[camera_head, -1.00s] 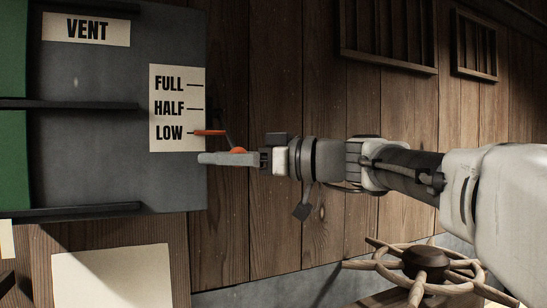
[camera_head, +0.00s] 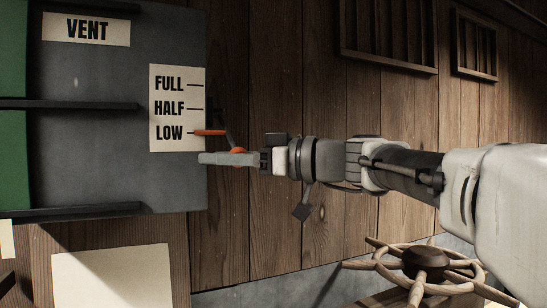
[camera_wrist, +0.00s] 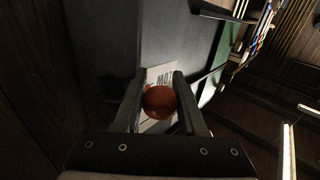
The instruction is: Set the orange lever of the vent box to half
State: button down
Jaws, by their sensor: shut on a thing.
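The vent box (camera_head: 90,160) is a dark grey box on the left of the head view. A cream label (camera_head: 177,91) on it reads FULL, HALF and LOW, each with a tick. The orange pointer of the lever (camera_head: 209,133) lies level with the LOW line. The lever's orange knob (camera_head: 239,150) is mostly hidden behind my gripper (camera_head: 205,158) in the head view. In the wrist view the round orange knob (camera_wrist: 159,102) sits between the two fingers of my gripper (camera_wrist: 158,88), which are shut on it.
A wooden handwheel (camera_head: 425,263) stands at the lower right. Slatted wooden panels (camera_head: 388,32) hang on the plank wall at the upper right. Black ledges (camera_head: 70,105) run across the box front.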

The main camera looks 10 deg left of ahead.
jog(key=shift+r, duration=0.25)
notch_tip(320, 180, up, 7)
jog(key=s+d+m+h, duration=0.1)
jog(key=s, duration=0.1)
jog(key=shift+p, duration=0.3)
jog(key=shift+d+r, duration=0.1)
dwell(0.4)
